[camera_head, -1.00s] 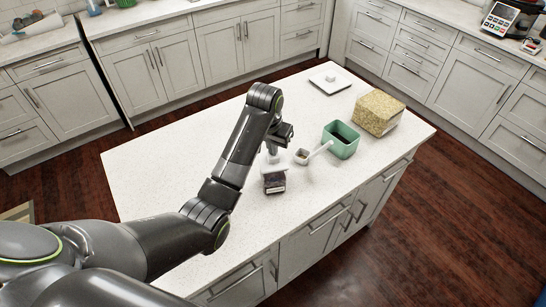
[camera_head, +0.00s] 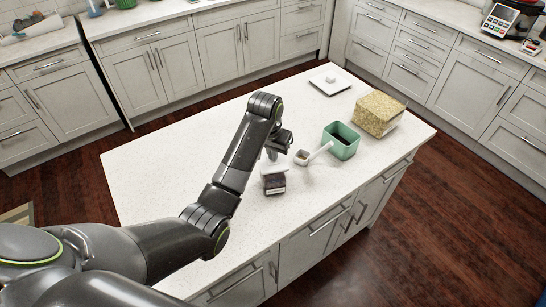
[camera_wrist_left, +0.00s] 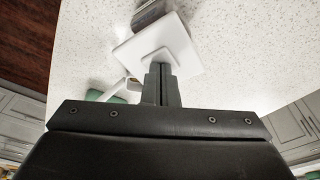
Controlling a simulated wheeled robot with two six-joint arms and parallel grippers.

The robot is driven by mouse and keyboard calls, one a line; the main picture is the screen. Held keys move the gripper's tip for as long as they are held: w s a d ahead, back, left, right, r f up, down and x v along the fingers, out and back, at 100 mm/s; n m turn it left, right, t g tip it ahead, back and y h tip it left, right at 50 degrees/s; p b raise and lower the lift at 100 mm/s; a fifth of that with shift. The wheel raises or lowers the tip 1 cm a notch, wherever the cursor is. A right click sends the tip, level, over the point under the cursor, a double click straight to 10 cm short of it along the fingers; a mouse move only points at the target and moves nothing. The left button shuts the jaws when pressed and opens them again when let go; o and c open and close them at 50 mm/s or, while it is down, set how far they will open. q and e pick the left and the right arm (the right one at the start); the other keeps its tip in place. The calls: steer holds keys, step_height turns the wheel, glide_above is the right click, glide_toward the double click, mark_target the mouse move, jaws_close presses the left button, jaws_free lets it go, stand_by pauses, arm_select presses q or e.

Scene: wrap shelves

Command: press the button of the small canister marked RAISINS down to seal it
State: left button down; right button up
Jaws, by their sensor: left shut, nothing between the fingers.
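The small canister (camera_head: 273,184) stands on the island with a dark body and a white square lid. Its label is too small to read in the head view. In the left wrist view the white lid (camera_wrist_left: 130,52) lies right below the fingertips, with a raised white button (camera_wrist_left: 158,57) near its middle. My left gripper (camera_head: 272,154) points down over the lid, shut and empty. In the left wrist view its fingertips (camera_wrist_left: 160,68) are at the button and partly hide it; I cannot tell whether they touch it. My right gripper is not in view.
Beside the canister lies a scoop (camera_head: 320,151) with a white handle. Behind it are an open green container (camera_head: 341,140), a speckled beige block (camera_head: 377,113) and a white square lid (camera_head: 330,81) lying flat. The left part of the island top (camera_head: 160,165) is clear.

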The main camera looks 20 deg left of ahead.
arm_select(q)
step_height(320, 180, up, 2)
steer(key=shift+r+p, duration=0.25)
steer(key=shift+p, duration=0.3)
steer(key=shift+r, duration=2.3)
